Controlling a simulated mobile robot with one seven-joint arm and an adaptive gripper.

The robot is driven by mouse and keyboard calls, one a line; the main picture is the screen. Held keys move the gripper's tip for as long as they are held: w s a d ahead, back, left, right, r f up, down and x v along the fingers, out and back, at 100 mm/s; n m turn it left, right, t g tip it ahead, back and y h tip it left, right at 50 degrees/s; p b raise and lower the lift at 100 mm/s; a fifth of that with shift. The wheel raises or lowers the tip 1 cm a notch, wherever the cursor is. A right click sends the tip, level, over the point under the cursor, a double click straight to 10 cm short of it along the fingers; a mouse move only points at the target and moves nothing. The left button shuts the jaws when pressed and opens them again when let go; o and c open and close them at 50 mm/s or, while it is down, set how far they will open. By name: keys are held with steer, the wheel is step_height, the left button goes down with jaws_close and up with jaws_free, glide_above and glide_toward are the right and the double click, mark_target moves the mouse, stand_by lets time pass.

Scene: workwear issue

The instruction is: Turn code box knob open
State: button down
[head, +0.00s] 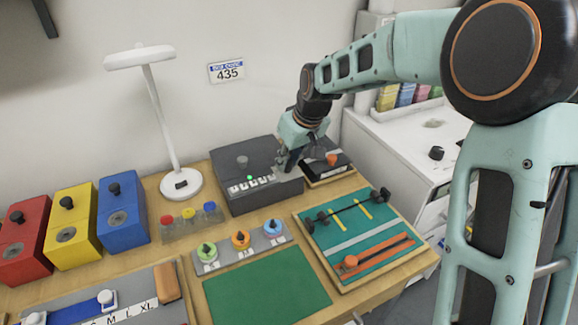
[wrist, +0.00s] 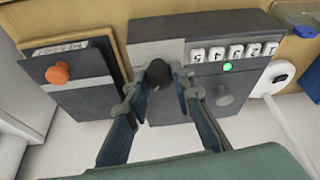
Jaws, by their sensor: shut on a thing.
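The code box (head: 262,200) is a dark grey box at the back of the wooden table. It has a row of white digit wheels (head: 250,183) and a lit green lamp (head: 249,178). My gripper (head: 288,163) is at the box's right end. In the wrist view the fingers are closed around a dark round knob (wrist: 158,72) on the box, partly hidden between the fingertips. The green lamp (wrist: 227,67) and the white digits (wrist: 234,52) show beside it. A separate grey knob (wrist: 224,95) on the box is untouched. How far the held knob is turned cannot be told.
A dark tray with an orange knob (wrist: 58,72) stands close to the box. A white lamp (head: 181,184) stands left of it. Red, yellow and blue boxes (head: 122,218) are farther left. A green mat (head: 266,287) lies bare in front; a slider board (head: 372,240) is front right.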

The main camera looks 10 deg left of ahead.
steer(key=m+b, duration=0.1)
steer(key=m+h+b, duration=0.1)
steer(key=m, duration=0.1)
steer(key=m+t, duration=0.1)
steer(key=shift+s+a+f+m+b, duration=0.1)
steer(key=shift+a+m+b, duration=0.2)
steer(key=shift+b, duration=0.1)
steer(key=m+h+b, duration=0.1)
steer(key=m, duration=0.1)
steer(key=m+h+b, duration=0.1)
steer(key=m, duration=0.2)
steer(key=shift+t, duration=0.3)
steer(key=shift+m+h, duration=0.3)
steer(key=c, duration=1.7)
jaws_free()
steer(key=v, duration=1.2)
